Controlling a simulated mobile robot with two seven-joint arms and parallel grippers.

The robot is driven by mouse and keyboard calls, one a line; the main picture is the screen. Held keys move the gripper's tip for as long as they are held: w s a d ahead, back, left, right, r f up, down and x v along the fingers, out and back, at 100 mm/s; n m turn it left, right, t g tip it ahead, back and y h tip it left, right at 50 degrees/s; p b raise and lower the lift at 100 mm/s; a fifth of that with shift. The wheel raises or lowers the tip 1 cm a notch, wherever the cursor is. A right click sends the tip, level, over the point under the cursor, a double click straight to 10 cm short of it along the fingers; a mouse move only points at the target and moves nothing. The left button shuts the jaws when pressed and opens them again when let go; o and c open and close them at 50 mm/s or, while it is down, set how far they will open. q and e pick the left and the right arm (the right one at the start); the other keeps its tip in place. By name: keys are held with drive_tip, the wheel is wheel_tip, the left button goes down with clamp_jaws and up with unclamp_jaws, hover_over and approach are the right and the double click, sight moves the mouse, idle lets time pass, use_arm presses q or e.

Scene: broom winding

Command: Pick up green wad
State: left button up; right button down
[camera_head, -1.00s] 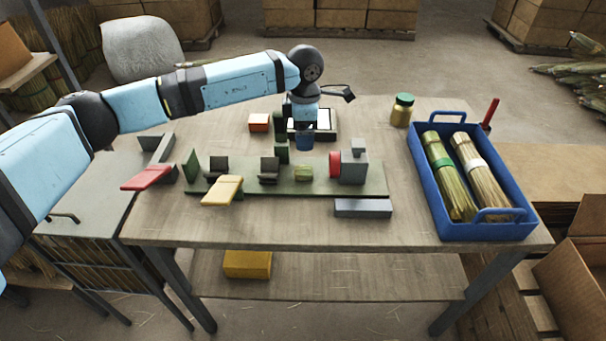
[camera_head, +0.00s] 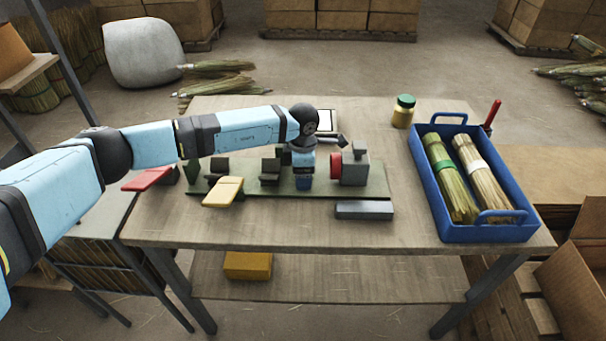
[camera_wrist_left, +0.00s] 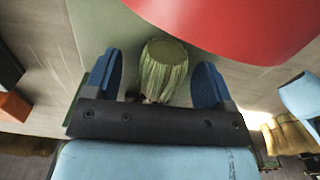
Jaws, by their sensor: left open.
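The green wad (camera_wrist_left: 162,72) is a short bundle of greenish straw with a flat cut end. In the left wrist view it stands between the two blue fingers of my left gripper (camera_wrist_left: 158,82), with a gap visible on each side. The gripper is open. In the head view my left gripper (camera_head: 304,183) is over the green base plate (camera_head: 345,189), just left of the red disc (camera_head: 336,164), and it hides the wad. My right gripper is not in view.
A grey block (camera_head: 355,167) stands beside the red disc. A yellow paddle (camera_head: 222,191) and dark holders (camera_head: 269,172) are left of the gripper. A grey bar (camera_head: 363,209) lies in front. A blue crate (camera_head: 484,230) with broom bundles stands at the right.

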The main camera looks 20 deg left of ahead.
use_arm(q)
drive_tip(key=c, duration=1)
drive_tip(key=shift+r, duration=0.15)
